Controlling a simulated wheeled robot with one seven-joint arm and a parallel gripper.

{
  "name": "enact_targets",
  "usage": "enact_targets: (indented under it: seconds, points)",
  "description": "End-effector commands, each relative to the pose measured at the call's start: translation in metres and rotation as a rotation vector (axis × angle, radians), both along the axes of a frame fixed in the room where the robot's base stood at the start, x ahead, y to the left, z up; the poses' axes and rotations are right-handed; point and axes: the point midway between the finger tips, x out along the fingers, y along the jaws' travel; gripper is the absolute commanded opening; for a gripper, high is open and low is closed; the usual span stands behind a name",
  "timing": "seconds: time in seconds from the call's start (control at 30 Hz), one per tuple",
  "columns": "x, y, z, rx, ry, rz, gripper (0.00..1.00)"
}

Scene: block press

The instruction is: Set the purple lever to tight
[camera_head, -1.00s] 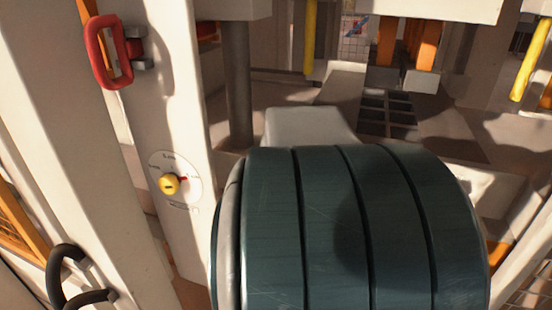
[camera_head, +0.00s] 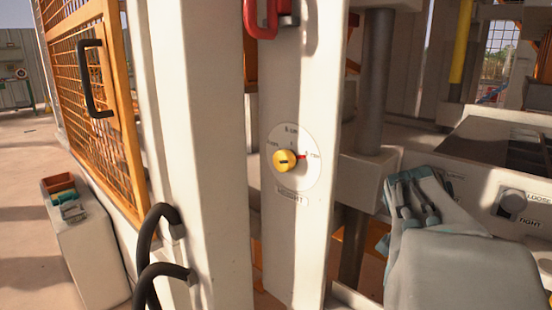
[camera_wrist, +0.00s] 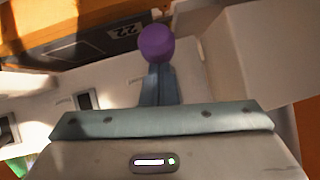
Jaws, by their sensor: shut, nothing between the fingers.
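The purple lever's round knob (camera_wrist: 156,44) shows in the upper middle of the wrist view. My gripper (camera_wrist: 158,72) is shut and empty, with its fingertips right at the knob's lower edge. I cannot tell whether they touch it. The lever's stem is hidden, so its setting cannot be read. In the head view my wrist and hand are at the lower right, and I see no purple there. A pale panel (camera_head: 526,212) beside my arm carries the labels LOOSE above and TIGHT below.
A white post (camera_head: 297,235) carries a dial with a yellow knob (camera_head: 285,160) and a red handle (camera_head: 262,22). Black hoses (camera_head: 150,240) and an orange mesh door (camera_head: 93,95) are at left. In the wrist view, dark slots (camera_wrist: 86,99) sit in a white panel left of my fingers.

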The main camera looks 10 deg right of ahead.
Motion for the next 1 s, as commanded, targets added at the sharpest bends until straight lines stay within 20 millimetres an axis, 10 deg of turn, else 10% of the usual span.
enact_targets:
  seconds: [1.0]
  points:
    - [0.0002, -0.0003, -0.0097, -0.025, -0.011, 0.000, 0.00]
